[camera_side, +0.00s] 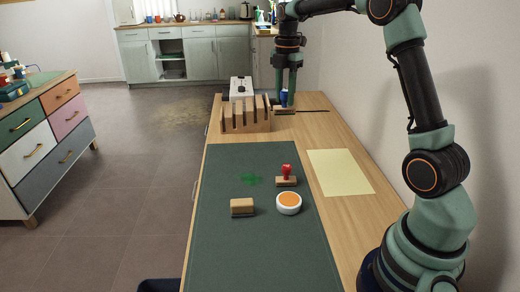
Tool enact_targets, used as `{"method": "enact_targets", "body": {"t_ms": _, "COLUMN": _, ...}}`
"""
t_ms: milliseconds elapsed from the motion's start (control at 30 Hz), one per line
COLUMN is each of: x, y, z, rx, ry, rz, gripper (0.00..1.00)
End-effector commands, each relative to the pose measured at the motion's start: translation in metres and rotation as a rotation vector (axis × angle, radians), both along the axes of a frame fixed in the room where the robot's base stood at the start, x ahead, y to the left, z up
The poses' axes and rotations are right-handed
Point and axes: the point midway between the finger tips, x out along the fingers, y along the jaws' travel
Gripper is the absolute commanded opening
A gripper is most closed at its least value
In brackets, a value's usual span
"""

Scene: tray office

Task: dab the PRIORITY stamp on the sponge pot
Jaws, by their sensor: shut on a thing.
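My gripper (285,94) is at the far end of the desk, shut on the blue handle of a stamp (284,110) with a wooden base. Whether that base touches the desk is too small to tell. A second stamp (287,179), with a red handle and wooden base, stands upright on the dark green mat (225,250). No lettering is readable, so I cannot tell which stamp is PRIORITY. The sponge pot (289,204), white with an orange top, sits on the mat just in front of the red stamp, well away from my gripper.
A wooden slotted rack (247,119) stands just left of my gripper, with a white device (241,88) behind it. A wooden block (241,207) lies left of the pot. A pale yellow sheet (340,171) lies right of the mat. The mat's near part is clear.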

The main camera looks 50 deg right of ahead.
Motion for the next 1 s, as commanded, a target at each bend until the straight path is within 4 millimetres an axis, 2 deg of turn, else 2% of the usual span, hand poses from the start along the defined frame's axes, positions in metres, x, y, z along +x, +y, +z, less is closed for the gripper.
{"method": "enact_targets", "body": {"t_ms": 267, "x": -0.021, "y": 0.037, "z": -0.024, "rx": 0.0, "ry": 0.001, "rz": 0.005, "gripper": 0.0}}
{"method": "enact_targets", "body": {"t_ms": 600, "x": -0.077, "y": 0.097, "z": -0.071, "rx": 0.0, "ry": 0.0, "rz": 0.005, "gripper": 0.0}}
{"method": "enact_targets", "body": {"t_ms": 800, "x": -0.107, "y": 0.119, "z": -0.092, "rx": 0.0, "ry": 0.0, "rz": 0.002, "gripper": 0.0}}
{"method": "enact_targets", "body": {"t_ms": 1000, "x": -0.121, "y": 0.128, "z": -0.101, "rx": 0.0, "ry": -0.001, "rz": 0.002, "gripper": 0.0}}
